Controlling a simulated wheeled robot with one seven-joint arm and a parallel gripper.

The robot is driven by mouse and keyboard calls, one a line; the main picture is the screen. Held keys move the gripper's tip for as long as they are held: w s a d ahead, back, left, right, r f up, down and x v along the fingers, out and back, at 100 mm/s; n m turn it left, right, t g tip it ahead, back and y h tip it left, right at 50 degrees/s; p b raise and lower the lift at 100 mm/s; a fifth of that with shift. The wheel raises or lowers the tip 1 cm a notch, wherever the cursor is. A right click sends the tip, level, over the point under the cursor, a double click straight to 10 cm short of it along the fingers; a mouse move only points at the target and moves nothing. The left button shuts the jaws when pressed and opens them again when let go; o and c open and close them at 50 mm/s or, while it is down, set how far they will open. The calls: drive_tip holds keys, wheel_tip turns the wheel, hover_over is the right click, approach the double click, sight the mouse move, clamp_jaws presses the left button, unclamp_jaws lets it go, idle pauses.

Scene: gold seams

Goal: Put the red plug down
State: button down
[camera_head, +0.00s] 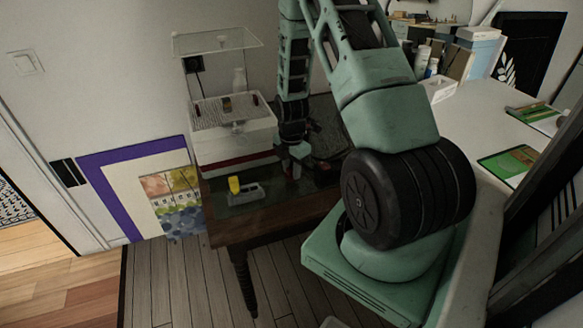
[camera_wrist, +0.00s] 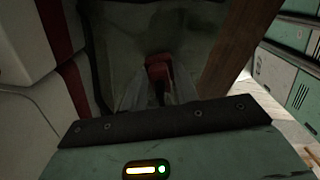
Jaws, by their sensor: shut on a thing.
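The red plug (camera_wrist: 158,70) shows in the wrist view, between the fingertips of my gripper (camera_wrist: 158,92). My gripper is shut on it, and the fingers hide part of it. In the head view my gripper (camera_head: 293,168) points down over the dark-topped wooden table (camera_head: 290,207), right of the white box. Only a small patch of red shows there. I cannot tell whether the plug touches the table top.
A white box with a red stripe (camera_head: 235,155) stands left of my gripper. A grey device with a yellow part (camera_head: 235,185) sits near the table's front edge. A dark coiled item (camera_head: 328,140) lies right of my gripper.

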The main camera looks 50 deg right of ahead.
drive_tip(key=shift+f+b, duration=0.35)
drive_tip(key=shift+f, duration=0.3)
drive_tip(key=c, duration=1.1)
unclamp_jaws()
drive_tip(key=shift+o, duration=0.2)
drive_tip(key=shift+r, duration=0.15)
